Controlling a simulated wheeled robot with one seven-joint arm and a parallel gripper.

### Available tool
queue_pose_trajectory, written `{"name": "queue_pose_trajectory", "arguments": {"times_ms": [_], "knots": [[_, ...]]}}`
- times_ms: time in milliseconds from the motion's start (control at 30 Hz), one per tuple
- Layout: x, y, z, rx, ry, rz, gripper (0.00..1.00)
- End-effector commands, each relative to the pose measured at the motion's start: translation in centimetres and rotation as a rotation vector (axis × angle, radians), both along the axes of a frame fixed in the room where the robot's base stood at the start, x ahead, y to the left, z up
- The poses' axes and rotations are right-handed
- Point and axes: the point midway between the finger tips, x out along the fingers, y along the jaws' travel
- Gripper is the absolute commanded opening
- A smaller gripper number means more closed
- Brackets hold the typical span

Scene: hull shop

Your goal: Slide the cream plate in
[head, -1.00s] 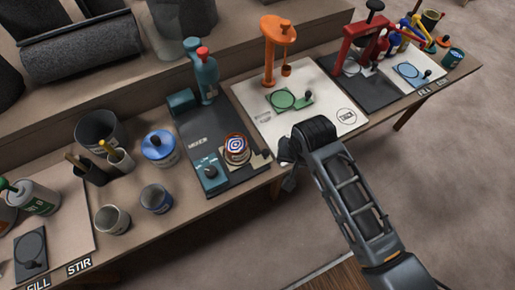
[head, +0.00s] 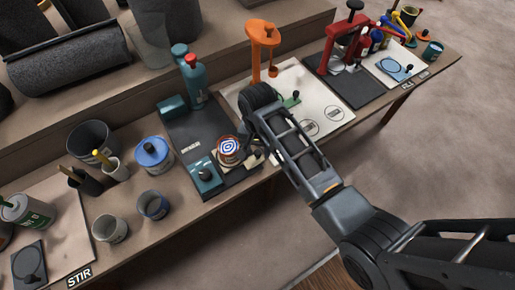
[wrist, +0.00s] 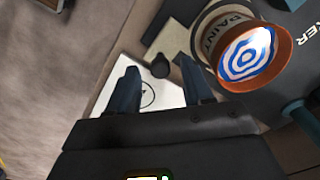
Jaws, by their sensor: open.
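The cream plate (wrist: 176,38) lies beside a paint can (wrist: 250,50) with blue-and-white rings on its top, on the dark shaker base. In the wrist view the plate has a dark round knob (wrist: 160,66). My gripper (wrist: 158,70) is open, and the knob shows between its two fingertips; I cannot tell how far beyond them it is. In the head view the can (head: 228,151) stands just left of my gripper, and the plate is mostly hidden by the can and my arm.
The teal shaker (head: 194,82) stands behind the can, with a teal block (head: 206,175) in front. The orange press (head: 262,50) is behind my arm, and the red press (head: 345,45) is farther right.

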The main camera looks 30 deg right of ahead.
Motion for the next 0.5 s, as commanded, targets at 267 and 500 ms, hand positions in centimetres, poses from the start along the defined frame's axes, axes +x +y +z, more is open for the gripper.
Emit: {"name": "queue_pose_trajectory", "arguments": {"times_ms": [267,500], "knots": [[0.01,0.0,-1.02,0.0,-0.001,0.0,0.5],[0.02,0.01,-1.0,0.0,-0.001,0.001,0.41]]}}
